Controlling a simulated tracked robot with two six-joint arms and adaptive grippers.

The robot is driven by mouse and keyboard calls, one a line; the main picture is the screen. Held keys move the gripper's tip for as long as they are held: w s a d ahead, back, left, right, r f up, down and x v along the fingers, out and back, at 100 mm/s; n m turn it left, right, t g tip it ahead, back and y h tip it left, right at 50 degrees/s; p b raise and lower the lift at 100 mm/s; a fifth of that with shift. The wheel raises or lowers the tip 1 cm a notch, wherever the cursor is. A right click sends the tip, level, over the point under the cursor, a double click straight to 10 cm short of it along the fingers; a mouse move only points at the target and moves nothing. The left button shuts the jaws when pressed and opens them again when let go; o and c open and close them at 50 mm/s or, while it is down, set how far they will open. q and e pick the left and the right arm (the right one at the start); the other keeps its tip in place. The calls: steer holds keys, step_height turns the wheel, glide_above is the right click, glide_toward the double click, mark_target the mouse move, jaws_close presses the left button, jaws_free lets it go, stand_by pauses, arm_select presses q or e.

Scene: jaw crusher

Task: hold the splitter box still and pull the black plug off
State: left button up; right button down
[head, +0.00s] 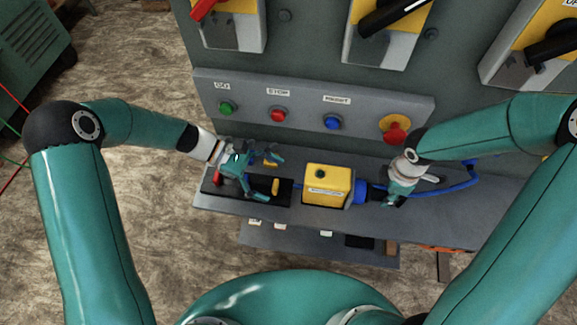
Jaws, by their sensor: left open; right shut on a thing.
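The splitter box (328,185) is a yellow block with a label on its front, sitting on the grey shelf. A blue socket (360,191) sticks out of its right side. My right gripper (385,196) is shut on the black plug (376,194) at that socket; the fingers hide most of the plug. A blue cable (462,184) runs from behind this gripper to the right. My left gripper (276,174) is open to the left of the box, above a black tray, apart from the box.
The grey shelf (430,207) runs along the panel. A black tray (225,189) with a red-handled item lies under my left gripper. Green, red and blue buttons and a red emergency knob (396,132) sit just above the shelf. A lower ledge (290,240) holds small items.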

mark_target(319, 184)
arm_select(q)
steer(key=shift+w+d+r+n+t+h, duration=0.3)
steer(key=shift+w+n+h, duration=0.1)
steer(key=shift+n, duration=0.15)
steer(key=shift+w+d+r+n+t+h, duration=0.2)
steer(key=shift+w+d+n+h, duration=0.15)
steer(key=shift+n, duration=0.2)
steer(key=shift+w+d, duration=0.1)
steer(key=shift+d, duration=0.1)
steer(key=shift+n, duration=0.3)
steer(key=x, duration=1.1)
steer(key=shift+d+f, duration=0.1)
steer(key=shift+d, duration=0.2)
steer(key=c, duration=1.7)
steer(key=shift+c, duration=0.2)
steer(key=shift+c, duration=0.2)
arm_select(e)
steer(key=shift+s+d, duration=0.1)
steer(key=shift+d, duration=0.45)
steer(key=shift+s+d, duration=0.15)
steer(key=shift+d, duration=0.5)
steer(key=shift+s+d, duration=0.15)
steer(key=shift+d, duration=0.5)
